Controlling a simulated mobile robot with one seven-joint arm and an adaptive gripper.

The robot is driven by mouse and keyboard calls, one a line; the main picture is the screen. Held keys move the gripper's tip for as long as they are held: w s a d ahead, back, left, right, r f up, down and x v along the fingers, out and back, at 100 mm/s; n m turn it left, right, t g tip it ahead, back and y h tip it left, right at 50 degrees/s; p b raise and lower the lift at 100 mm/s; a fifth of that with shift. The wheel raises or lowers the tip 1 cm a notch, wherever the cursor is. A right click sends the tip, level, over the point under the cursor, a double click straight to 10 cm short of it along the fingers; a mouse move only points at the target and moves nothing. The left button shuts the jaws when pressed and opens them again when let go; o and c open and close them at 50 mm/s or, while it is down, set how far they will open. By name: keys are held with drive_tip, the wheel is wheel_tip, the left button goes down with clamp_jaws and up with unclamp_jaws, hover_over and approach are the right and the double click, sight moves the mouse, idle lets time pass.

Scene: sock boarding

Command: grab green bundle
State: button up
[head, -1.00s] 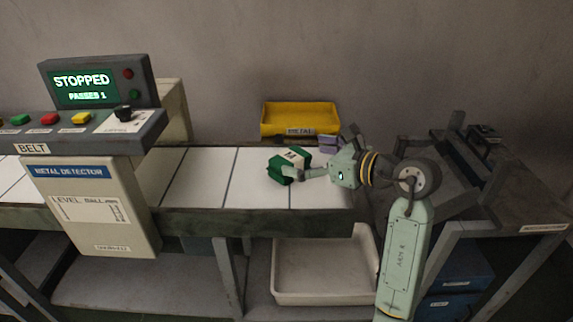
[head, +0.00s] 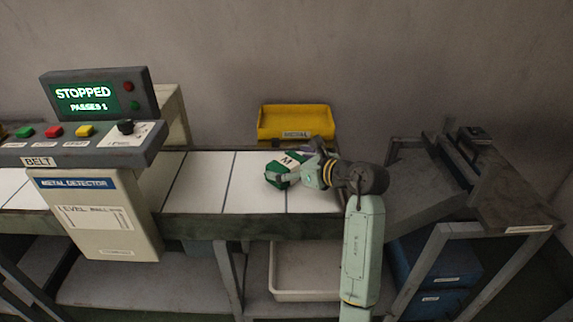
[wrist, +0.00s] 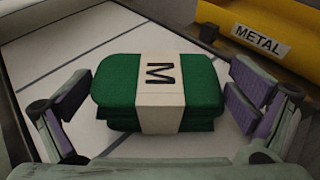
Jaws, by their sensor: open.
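The green bundle (head: 278,169) lies on the white belt near its right end, with a pale band marked "M" around it. In the wrist view the green bundle (wrist: 115,92) is a folded stack, flat on the belt and centred between the fingers. My gripper (head: 292,171) is at the bundle from the right in the head view. In the wrist view my gripper (wrist: 162,108) is open, with purple finger pads on both sides of the bundle. Gaps show between the pads and the bundle.
A yellow tray labelled "METAL" (head: 296,123) stands behind the belt (head: 205,182). The metal detector (head: 95,215) is at left, its screen (head: 85,97) reading "STOPPED". A white bin (head: 290,285) sits below the belt. A dark chute (head: 425,180) is at right.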

drive_tip(key=shift+w+a+f, duration=0.2)
drive_tip(key=shift+w+a, duration=0.1)
drive_tip(key=c, duration=1)
